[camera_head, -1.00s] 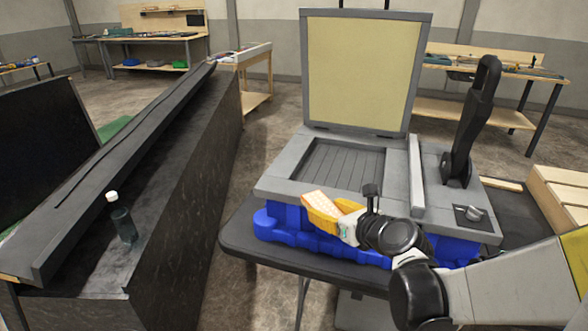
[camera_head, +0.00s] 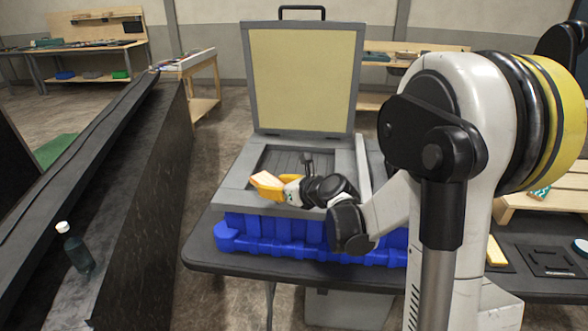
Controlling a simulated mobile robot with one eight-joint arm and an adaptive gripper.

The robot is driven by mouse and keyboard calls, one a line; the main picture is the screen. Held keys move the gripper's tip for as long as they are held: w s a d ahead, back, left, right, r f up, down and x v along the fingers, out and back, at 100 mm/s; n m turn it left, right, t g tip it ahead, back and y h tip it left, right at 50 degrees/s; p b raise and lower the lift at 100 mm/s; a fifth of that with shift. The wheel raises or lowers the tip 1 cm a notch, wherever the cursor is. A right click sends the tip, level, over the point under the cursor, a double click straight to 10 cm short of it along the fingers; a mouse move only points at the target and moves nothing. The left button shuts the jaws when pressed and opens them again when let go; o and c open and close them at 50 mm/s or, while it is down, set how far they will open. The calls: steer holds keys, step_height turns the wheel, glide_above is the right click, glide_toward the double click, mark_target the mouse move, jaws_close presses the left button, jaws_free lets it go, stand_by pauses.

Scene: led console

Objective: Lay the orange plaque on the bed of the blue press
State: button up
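The blue press (camera_head: 300,232) stands on a dark table with its lid (camera_head: 302,80) raised upright. Its bed (camera_head: 268,160) is a dark grooved recess in the grey top, partly hidden by my gripper and wrist. My gripper (camera_head: 268,184) has yellow-orange fingers and appears shut on the orange plaque (camera_head: 270,178), a small pale-orange slab that looks tilted. From this view, gripper and plaque lie over the front left part of the bed and its frame. I cannot tell their height above it. The fingers hide part of the plaque.
At right, a yellow-orange piece (camera_head: 495,252) and a black plate (camera_head: 550,258) lie on the dark table, beside a wooden pallet-like stand (camera_head: 540,200). My arm covers much of the right side.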

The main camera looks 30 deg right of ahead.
steer(key=w+d+p, duration=0.3)
steer(key=w+d, duration=0.1)
steer(key=d, duration=0.5)
steer(key=w+d+p, duration=0.3)
steer(key=w+d, duration=0.1)
steer(key=d, duration=0.4)
steer(key=w+d+p, duration=0.4)
steer(key=w+d, duration=0.1)
steer(key=d, duration=0.4)
steer(key=b, duration=0.3)
glide_above(297, 174)
steer(key=shift+m+h, duration=0.4)
step_height(297, 174, down, 7)
steer(key=shift+a+f, duration=0.1)
steer(key=shift+s+f, duration=0.1)
steer(key=shift+f, duration=1.75)
steer(key=shift+b, duration=0.35)
steer(key=shift+f, duration=0.2)
steer(key=o, duration=1.2)
steer(key=shift+r, duration=0.1)
